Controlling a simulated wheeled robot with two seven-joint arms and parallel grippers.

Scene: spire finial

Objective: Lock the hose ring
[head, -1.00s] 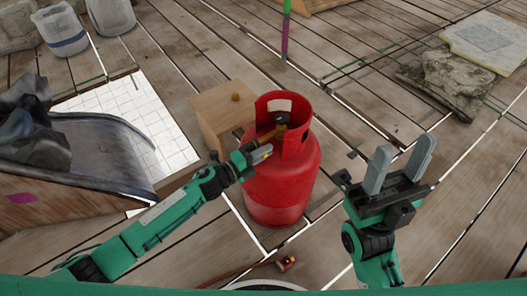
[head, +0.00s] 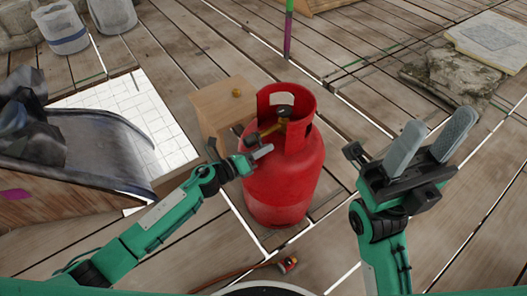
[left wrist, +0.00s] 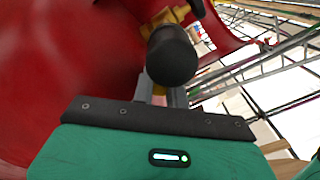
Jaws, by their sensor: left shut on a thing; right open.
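The red gas cylinder (head: 283,180) stands upright on the planks, with a brass valve (head: 267,131) and a black knob (head: 285,112) inside its collar. My left gripper (head: 261,152) is at the collar's left side, shut on a brass-coloured part of the fitting. In the left wrist view, a dark rounded knob (left wrist: 171,55) hides most of the fingers, and brass (left wrist: 166,14) shows behind it. I cannot make out the hose ring itself. My right gripper (head: 428,142) is open and empty, right of the cylinder.
A wooden box (head: 213,107) with a small brass piece (head: 237,93) on top stands behind the cylinder. A green and purple pole (head: 288,30) stands further back. A flat stone (head: 450,80) lies at the right. Planks between are mostly clear.

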